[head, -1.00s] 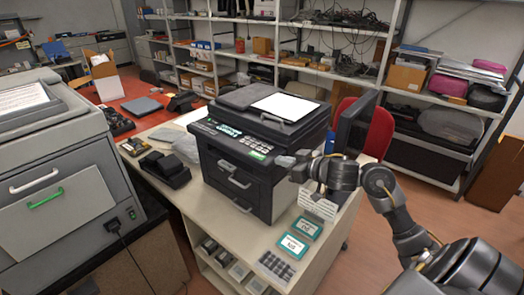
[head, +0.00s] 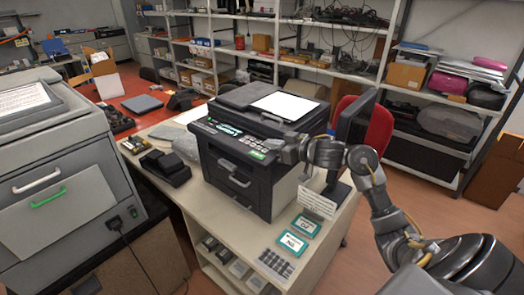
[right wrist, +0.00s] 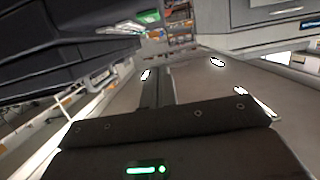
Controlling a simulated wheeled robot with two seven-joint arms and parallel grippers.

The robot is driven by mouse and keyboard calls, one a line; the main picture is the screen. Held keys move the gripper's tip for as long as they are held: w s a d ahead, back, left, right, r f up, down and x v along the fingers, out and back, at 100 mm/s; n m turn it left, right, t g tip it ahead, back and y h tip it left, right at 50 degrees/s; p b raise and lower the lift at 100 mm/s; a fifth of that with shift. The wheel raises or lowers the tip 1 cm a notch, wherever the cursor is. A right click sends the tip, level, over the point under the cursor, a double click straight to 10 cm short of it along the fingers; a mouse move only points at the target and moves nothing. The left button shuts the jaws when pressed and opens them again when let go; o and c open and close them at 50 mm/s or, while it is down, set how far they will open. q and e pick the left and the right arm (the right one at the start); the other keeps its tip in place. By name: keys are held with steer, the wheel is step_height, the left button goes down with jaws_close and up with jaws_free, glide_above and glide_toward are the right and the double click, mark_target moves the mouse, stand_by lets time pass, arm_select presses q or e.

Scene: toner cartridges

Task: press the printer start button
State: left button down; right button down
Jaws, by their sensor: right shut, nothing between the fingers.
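The black printer (head: 235,177) stands on the beige table in the head view, a white sheet on its top. Its sloped front panel has a lit display (head: 229,129), rows of pale keys and a green key (head: 257,155) near the right end. My right gripper (head: 283,151) is shut and empty at the panel's right end, close to the green key. I cannot tell whether it touches the panel. In the right wrist view the gripper's dark body fills the bottom. My left gripper is not in view.
A dark monitor (head: 352,125) stands close behind my right arm. A white sign (head: 317,202) and two teal-edged boxes (head: 292,243) are on the table right of the printer. A large grey machine (head: 60,190) stands at left. Shelves line the back.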

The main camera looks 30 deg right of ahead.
mark_target(262, 157)
steer(key=x, duration=0.3)
steer(key=shift+w+a+p, duration=0.2)
steer(key=shift+w+p, duration=0.15)
steer(key=shift+w+a+f, duration=0.1)
steer(key=shift+w+f, duration=0.05)
steer(key=shift+f, duration=0.45)
steer(key=shift+w+f, duration=0.15)
steer(key=shift+f, duration=0.45)
steer(key=shift+s+f+p, duration=0.15)
steer(key=shift+f+p, duration=0.3)
steer(key=shift+f, duration=0.55)
